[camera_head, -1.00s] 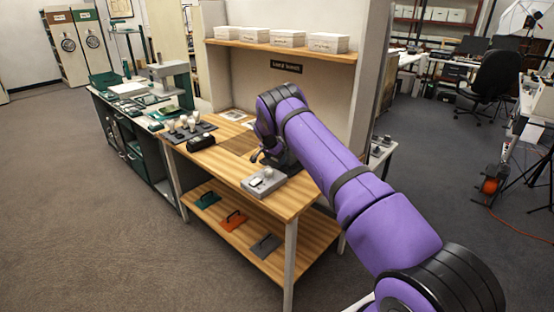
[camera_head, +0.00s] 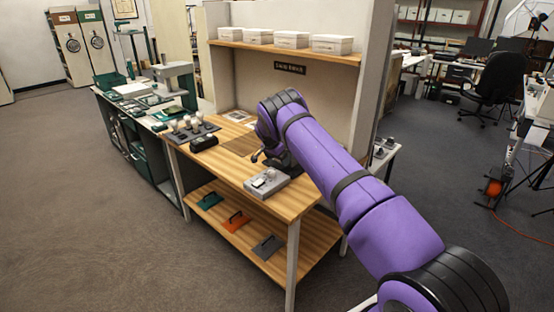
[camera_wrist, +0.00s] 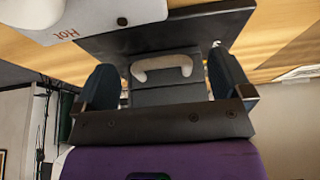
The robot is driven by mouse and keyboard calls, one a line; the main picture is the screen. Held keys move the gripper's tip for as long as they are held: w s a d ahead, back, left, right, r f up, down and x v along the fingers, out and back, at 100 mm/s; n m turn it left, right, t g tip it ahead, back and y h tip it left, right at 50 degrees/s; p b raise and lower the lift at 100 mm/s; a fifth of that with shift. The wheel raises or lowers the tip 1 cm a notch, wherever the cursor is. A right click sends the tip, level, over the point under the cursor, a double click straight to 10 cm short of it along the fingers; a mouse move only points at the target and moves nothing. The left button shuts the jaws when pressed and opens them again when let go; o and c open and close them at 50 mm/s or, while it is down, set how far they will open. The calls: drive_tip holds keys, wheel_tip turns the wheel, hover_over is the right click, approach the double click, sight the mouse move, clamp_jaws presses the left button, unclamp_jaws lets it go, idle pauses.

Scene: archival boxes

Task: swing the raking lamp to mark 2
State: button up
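My gripper (camera_wrist: 165,80) is open in the wrist view, its two dark fingers wide apart. Between them, with a gap on either side, shows a dark block (camera_wrist: 165,95) with a pale curved handle (camera_wrist: 161,68). I cannot tell whether this belongs to the raking lamp, and no numbered mark is readable. In the head view my purple arm reaches over the wooden table (camera_head: 240,167), and its end is mostly hidden behind the arm. A small dark knobbed part (camera_head: 257,155) shows beside the arm's end; I cannot tell what it belongs to.
A grey box (camera_head: 267,184) stands at the table's front edge. A black object (camera_head: 204,142) and a tray of pale knobs (camera_head: 188,132) lie farther left. White boxes (camera_head: 292,39) line the shelf above. A white item marked "Hot" (camera_wrist: 90,20) is near my gripper.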

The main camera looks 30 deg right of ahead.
drive_tip(key=v, duration=1)
drive_tip(key=shift+a+r, duration=0.15)
drive_tip(key=shift+r, duration=0.2)
drive_tip(key=shift+r, duration=0.1)
drive_tip(key=s+a+r+n+y, duration=0.1)
drive_tip(key=s+r, duration=0.4)
drive_tip(key=r, duration=0.5)
drive_tip(key=s+a+r+n+y, duration=0.1)
drive_tip(key=s+r, duration=0.4)
drive_tip(key=r, duration=0.6)
drive_tip(key=s+a+r+n+t+y, duration=0.15)
drive_tip(key=s+a+r+n, duration=0.25)
drive_tip(key=s+r, duration=0.95)
drive_tip(key=s+a+n, duration=0.2)
drive_tip(key=s, duration=1)
drive_tip(key=s+a+n+t, duration=0.1)
drive_tip(key=s+a+n, duration=0.2)
drive_tip(key=s, duration=1)
drive_tip(key=s+a+n+t, duration=0.1)
drive_tip(key=s+a+n, duration=0.2)
drive_tip(key=s, duration=1)
drive_tip(key=shift+a+f+y, duration=0.2)
drive_tip(key=shift+a+y, duration=0.05)
drive_tip(key=shift+y, duration=0.1)
